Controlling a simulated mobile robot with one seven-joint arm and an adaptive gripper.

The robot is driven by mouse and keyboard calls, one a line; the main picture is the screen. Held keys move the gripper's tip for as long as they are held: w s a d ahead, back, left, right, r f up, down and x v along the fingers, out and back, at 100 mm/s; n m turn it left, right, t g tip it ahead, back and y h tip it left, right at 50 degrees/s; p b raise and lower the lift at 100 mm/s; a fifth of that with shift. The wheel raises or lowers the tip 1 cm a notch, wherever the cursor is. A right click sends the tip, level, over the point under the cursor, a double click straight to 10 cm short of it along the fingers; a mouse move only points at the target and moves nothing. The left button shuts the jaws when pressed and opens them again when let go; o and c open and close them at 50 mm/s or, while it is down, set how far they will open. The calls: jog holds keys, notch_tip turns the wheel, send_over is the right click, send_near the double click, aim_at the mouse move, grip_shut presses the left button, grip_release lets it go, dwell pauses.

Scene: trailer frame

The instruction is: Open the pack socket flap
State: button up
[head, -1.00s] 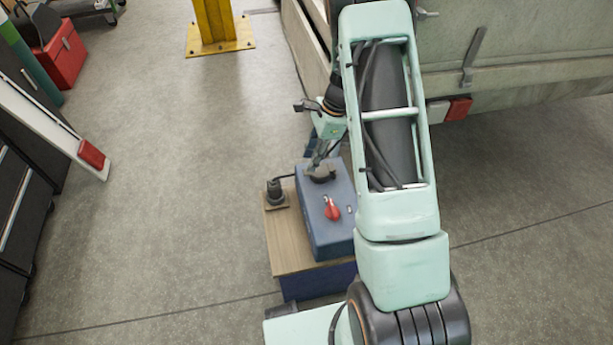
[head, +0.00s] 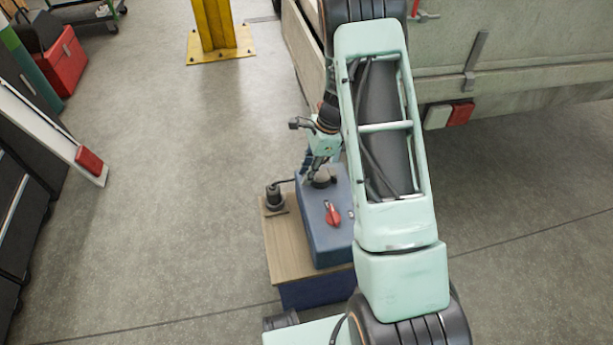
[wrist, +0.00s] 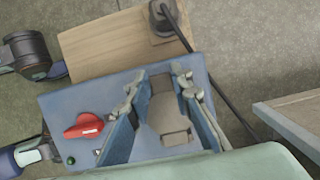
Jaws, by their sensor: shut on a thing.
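The pack is a blue box (head: 318,222) with a red rotary switch (head: 333,213) on its top. It also fills the middle of the wrist view (wrist: 62,108). The grey socket flap (wrist: 165,112) is on the pack's top and shows between my two fingers. My gripper (wrist: 158,88) is shut on the flap, one finger on each side. In the head view my gripper (head: 317,172) reaches down to the round grey socket (head: 324,180) at the pack's far end. The fingers and wrist hide part of the socket, so I cannot tell how far the flap is raised.
The pack stands on a wooden-topped stand (head: 286,245). A black plug (head: 275,197) with a cable stands on the wood left of the pack. A trailer side (head: 540,62) is at the upper right.

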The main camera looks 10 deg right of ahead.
jog(key=shift+r, duration=0.1)
jog(key=shift+o, duration=0.2)
jog(key=shift+p+v, duration=1.05)
jog(key=shift+v, duration=0.25)
jog(key=shift+a+r, duration=0.1)
jog(key=shift+a, duration=0.05)
jog(key=shift+c, duration=0.2)
jog(key=shift+o, duration=0.2)
jog(key=shift+p+v, duration=0.6)
jog(key=shift+v, duration=0.2)
jog(key=shift+d+r+p, duration=0.35)
jog(key=shift+d+r, duration=0.05)
jog(key=shift+r, duration=0.1)
jog(key=shift+c, duration=0.2)
